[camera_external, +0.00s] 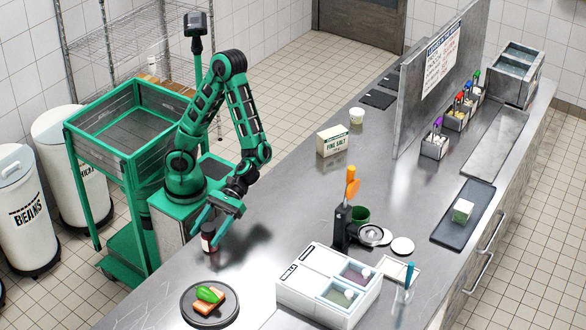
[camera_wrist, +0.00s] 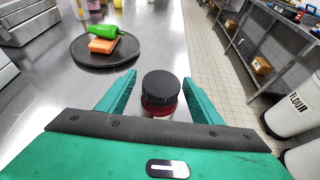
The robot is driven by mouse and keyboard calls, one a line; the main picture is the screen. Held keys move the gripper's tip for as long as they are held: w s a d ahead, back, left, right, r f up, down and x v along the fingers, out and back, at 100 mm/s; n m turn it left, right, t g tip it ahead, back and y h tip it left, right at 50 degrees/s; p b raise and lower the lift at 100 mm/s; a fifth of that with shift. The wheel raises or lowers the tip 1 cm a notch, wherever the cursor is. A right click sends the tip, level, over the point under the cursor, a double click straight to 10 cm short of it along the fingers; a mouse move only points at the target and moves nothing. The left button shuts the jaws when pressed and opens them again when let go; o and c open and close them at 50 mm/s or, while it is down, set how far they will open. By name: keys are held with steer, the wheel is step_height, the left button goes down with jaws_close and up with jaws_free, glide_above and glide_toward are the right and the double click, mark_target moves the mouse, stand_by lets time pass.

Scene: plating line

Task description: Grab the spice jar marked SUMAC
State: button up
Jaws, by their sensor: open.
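A spice jar (camera_wrist: 160,92) with a black ribbed lid and dark red contents stands upright on the steel counter. In the wrist view it sits between the two green fingers of my gripper (camera_wrist: 158,98), with a gap on each side. Its lower part is hidden by my gripper body, and no label text is readable. In the external view the jar (camera_external: 208,238) stands near the counter's left edge, with a pale label band. My gripper (camera_external: 212,222) is open and low at the jar, its fingers reaching beside it.
A dark round plate (camera_external: 232,305) with an orange block and a green pepper lies close by. A white container box (camera_external: 275,290) stands to the right. A fine salt box (camera_external: 333,140) is farther back. The counter around the jar is mostly clear.

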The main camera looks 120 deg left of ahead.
steer(key=shift+x, duration=1.45)
steer(key=shift+c, duration=0.4)
steer(key=c, duration=1.2)
